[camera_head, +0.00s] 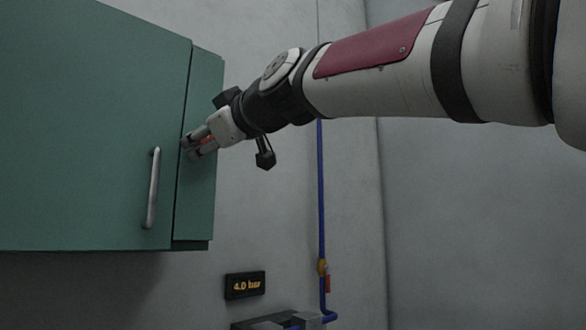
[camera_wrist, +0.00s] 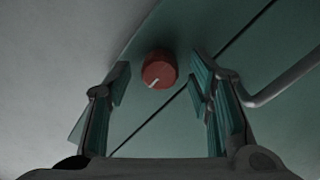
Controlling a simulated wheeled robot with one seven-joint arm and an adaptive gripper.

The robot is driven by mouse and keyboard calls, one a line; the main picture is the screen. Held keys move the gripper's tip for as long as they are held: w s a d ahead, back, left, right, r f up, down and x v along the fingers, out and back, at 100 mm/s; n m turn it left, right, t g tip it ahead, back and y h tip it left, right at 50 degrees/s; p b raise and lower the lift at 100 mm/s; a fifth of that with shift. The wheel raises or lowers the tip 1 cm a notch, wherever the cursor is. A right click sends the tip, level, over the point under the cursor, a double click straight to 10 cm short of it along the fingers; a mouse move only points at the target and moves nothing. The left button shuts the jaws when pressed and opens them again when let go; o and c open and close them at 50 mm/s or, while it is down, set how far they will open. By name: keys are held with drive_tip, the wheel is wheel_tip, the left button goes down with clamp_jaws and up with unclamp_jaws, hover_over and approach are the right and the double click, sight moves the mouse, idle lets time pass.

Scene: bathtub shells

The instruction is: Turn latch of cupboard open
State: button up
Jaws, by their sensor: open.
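The green cupboard (camera_head: 90,130) hangs on the wall at the left in the head view. Its latch is a round red knob (camera_wrist: 158,70) with a white mark that points to the lower left in the wrist view. My gripper (camera_head: 192,146) is at the narrow right part of the cupboard front in the head view. In the wrist view my gripper (camera_wrist: 162,88) is open, with one finger on each side of the knob. I cannot tell whether either finger touches it. In the head view the fingers hide most of the knob.
A metal bar handle (camera_head: 151,188) stands out from the cupboard door, left of and below my gripper; it also shows in the wrist view (camera_wrist: 285,82). A blue pipe (camera_head: 321,200) and a "4.0 bar" display (camera_head: 245,285) are on the wall.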

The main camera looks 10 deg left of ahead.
drive_tip(key=shift+w+a, duration=0.15)
clamp_jaws()
